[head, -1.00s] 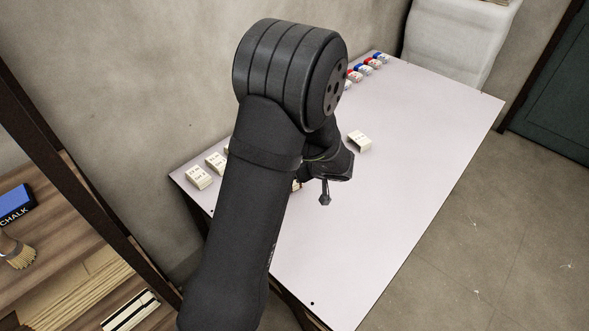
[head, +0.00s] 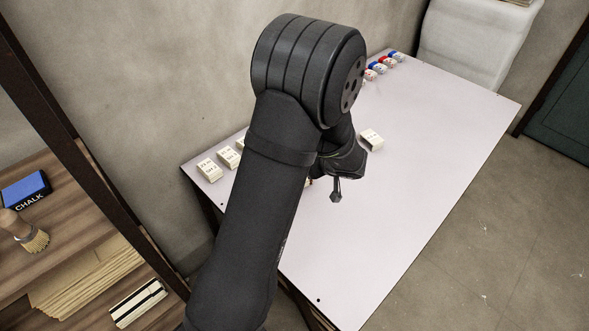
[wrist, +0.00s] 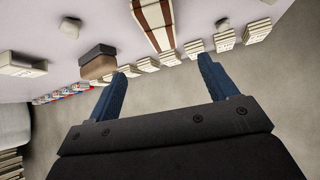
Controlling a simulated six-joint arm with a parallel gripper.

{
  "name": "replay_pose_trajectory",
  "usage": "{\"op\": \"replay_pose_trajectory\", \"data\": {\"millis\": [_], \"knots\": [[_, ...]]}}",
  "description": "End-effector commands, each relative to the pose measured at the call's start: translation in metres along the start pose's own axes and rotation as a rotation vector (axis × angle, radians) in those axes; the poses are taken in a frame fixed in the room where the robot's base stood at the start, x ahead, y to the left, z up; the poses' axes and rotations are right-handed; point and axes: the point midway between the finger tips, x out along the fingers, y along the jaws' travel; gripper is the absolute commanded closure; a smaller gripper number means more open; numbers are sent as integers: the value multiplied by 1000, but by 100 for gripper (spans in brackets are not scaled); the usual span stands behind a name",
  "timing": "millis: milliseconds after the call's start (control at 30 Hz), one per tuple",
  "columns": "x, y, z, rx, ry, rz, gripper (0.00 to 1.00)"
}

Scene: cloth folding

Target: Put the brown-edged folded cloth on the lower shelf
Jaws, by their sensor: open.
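A white folded cloth with brown bands along its edges (wrist: 153,22) lies on the pale table (wrist: 45,88) at the top of the wrist view. My gripper (wrist: 163,67) shows its two blue fingers spread wide with nothing between them. In the wrist view the cloth appears above the gap between the fingertips, apart from them. In the head view my gripper (head: 337,190) is over the table, partly behind my arm, which hides the cloth. A wooden shelf (head: 75,235) stands at the left; I cannot tell whether it is the lower shelf.
The shelf holds a blue chalk box (head: 25,190), a brush (head: 30,238) and a dark-striped white item (head: 138,303). Cream blocks (head: 209,170) line the table edge. A brown-and-black block (wrist: 99,62) is near the left finger. The table's right side (head: 440,130) is clear.

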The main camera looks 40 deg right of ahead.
Motion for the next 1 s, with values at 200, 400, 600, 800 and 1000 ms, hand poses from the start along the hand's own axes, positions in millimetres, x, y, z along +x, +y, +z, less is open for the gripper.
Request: {"op": "replay_pose_trajectory", "data": {"millis": [200,400,600,800,1000], "knots": [[48,-2,1,0,-2,-5,22],[83,-1,0,-1,-1,-3,22],[97,0,0,0,0,-1,22],[112,-2,-2,0,-1,-2,22],[142,-2,-4,0,-1,-3,22]]}}
